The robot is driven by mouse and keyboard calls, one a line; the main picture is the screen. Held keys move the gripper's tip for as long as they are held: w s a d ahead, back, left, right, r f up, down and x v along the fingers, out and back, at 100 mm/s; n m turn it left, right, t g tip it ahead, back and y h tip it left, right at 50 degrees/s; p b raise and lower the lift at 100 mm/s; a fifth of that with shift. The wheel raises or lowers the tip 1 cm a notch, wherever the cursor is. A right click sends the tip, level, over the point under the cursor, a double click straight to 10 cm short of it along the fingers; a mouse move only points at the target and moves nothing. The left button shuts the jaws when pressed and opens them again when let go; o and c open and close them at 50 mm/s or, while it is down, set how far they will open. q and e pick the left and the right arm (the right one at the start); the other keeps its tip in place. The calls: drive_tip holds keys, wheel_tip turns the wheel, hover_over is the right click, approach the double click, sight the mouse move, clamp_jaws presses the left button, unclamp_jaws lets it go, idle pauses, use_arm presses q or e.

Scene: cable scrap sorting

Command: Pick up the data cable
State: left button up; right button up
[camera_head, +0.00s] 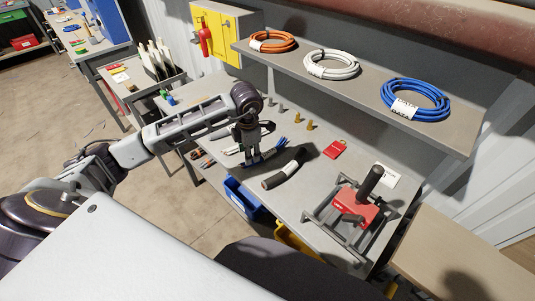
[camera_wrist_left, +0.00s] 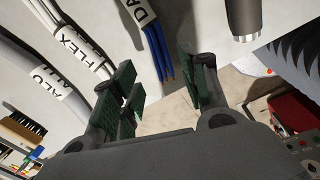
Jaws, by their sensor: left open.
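The data cable (camera_wrist_left: 157,45) shows blue strands and a white label reading "DA" at the top of the left wrist view; the rest of it is cut off there. In the head view its blue ends (camera_head: 281,142) lie on the grey workbench (camera_head: 310,205). My left gripper (camera_wrist_left: 160,72) is open, with its green-padded fingers on either side of the strands in the picture. I cannot tell how far above them it is. In the head view, the left gripper (camera_head: 253,160) points down over the bench and hides part of the cables. My right gripper is not in view.
A thick black cable (camera_head: 284,170) lies close by. A red-based tool (camera_head: 355,207) stands right. Coils rest on a shelf (camera_head: 440,132); a blue bin (camera_head: 243,198) hangs in front.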

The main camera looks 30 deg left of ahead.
sight(267, 153)
use_arm(q)
drive_tip(key=shift+f, duration=0.15)
drive_tip(key=shift+d+f, duration=0.1)
drive_tip(key=shift+f, duration=0.5)
drive_tip(key=shift+w+f+p, duration=0.15)
drive_tip(key=shift+f, duration=0.8)
drive_tip(key=shift+w+f+p, duration=0.1)
drive_tip(key=shift+f+p, duration=0.05)
drive_tip(key=shift+f, duration=0.75)
drive_tip(key=shift+c, duration=0.3)
clamp_jaws()
